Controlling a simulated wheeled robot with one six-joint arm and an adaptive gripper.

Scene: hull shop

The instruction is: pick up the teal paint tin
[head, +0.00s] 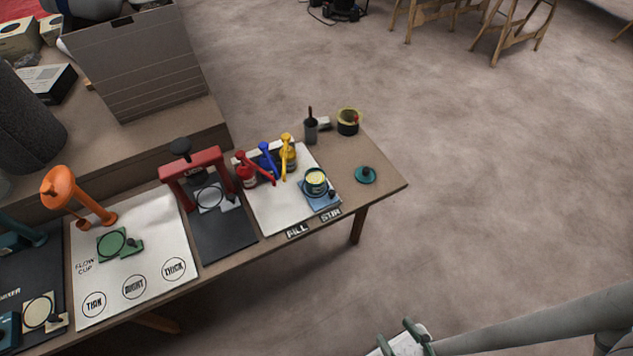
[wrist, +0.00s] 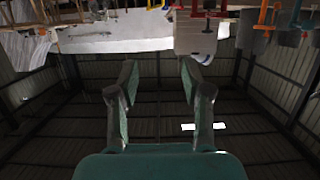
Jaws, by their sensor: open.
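The teal paint tin (head: 316,179) stands upright near the right end of the bench, its open top showing pale yellow paint. It sits on a small blue stand (head: 322,202) with a dark knob. A teal lid-like disc (head: 366,175) with a dark knob lies to its right, apart from it. My gripper (head: 399,337) is at the bottom edge of the head view, well in front of the bench and away from the tin. In the wrist view, my gripper (wrist: 158,82) has its two fingers spread apart with nothing between them. I cannot make out the tin there.
Red, blue and yellow pump dispensers (head: 267,160) stand close to the tin's left. A red press (head: 195,172) is further left. A dark grey cup (head: 311,130) and a yellow-rimmed dark pot (head: 347,122) stand behind. The floor (head: 480,180) right of the bench is clear.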

